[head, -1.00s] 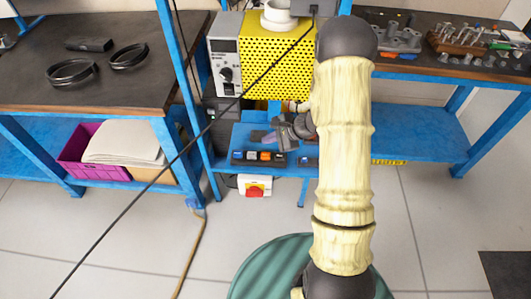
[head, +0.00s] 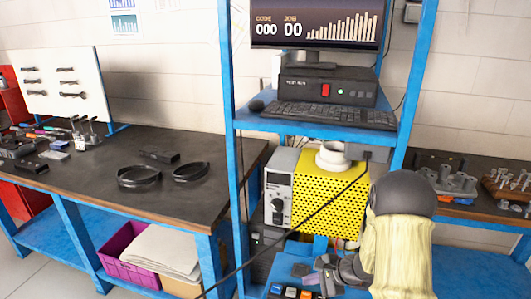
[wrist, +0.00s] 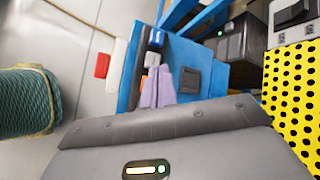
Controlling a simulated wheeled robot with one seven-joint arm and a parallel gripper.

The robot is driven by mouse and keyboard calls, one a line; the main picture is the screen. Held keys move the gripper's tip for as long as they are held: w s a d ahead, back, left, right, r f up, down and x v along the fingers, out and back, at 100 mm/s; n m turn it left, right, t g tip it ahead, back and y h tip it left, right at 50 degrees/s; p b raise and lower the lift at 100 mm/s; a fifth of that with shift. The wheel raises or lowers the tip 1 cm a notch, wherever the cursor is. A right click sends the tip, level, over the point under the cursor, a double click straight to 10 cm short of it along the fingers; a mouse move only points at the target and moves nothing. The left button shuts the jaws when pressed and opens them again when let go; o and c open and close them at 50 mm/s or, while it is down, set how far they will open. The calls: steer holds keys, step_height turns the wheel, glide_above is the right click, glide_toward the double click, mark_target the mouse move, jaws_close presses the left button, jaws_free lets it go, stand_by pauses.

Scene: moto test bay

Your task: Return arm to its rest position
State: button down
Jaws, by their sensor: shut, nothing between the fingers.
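My arm, in a cream ribbed sleeve with dark joints, fills the lower right of the head view. My gripper (head: 314,277) is at the bottom centre of that view, beside the blue frame and in front of the yellow perforated box. In the wrist view its two lavender fingers (wrist: 157,88) are together, with nothing between them. Behind them is the blue shelf (wrist: 205,52) with a dark switch strip. The arm's lower part is cut off by the picture edge.
The yellow perforated box (head: 325,190) stands in the blue rack under a keyboard (head: 335,116) and monitor (head: 315,22). A dark workbench (head: 95,195) with black rings is at left. A thin black cable crosses in front. A green ribbed cylinder (wrist: 28,102) shows in the wrist view.

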steer(key=s+r+n+g+h+p, duration=0.2)
steer(key=s+r+n+h, duration=0.5)
steer(key=s+r+n, duration=0.8)
steer(key=s+r, duration=0.1)
steer(key=s, duration=0.3)
steer(key=shift+a, duration=0.1)
stand_by(4.2)
